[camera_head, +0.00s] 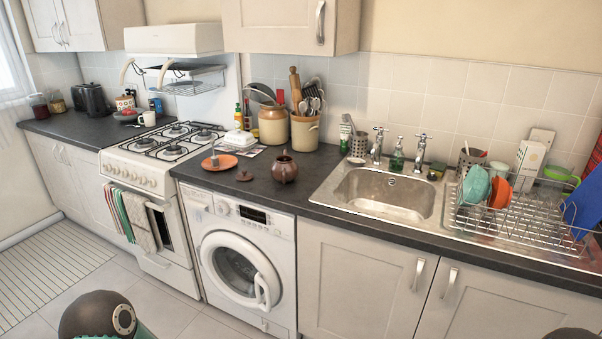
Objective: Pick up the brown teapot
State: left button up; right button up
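The brown teapot (284,168) stands upright on the dark counter (262,191), above the washing machine and left of the sink. It is round and dark brown, and its top looks open. A small brown lid (244,176) lies on the counter just left of it. No gripper shows in the head view. A dark rounded part of mine shows at the bottom left edge, and a small dark piece shows at the bottom right corner. Both are well below the counter and apart from the teapot.
An orange plate (219,162) with a small item on it lies left of the lid. A utensil crock (305,132) and a tan jar (273,126) stand behind the teapot. The sink (388,193) and dish rack (520,215) are to the right. The washing machine (245,262) is below.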

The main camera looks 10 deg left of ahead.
aim_at(284, 169)
jog(key=z, duration=0.1)
jog(key=i, duration=1)
jog(key=u, duration=0.1)
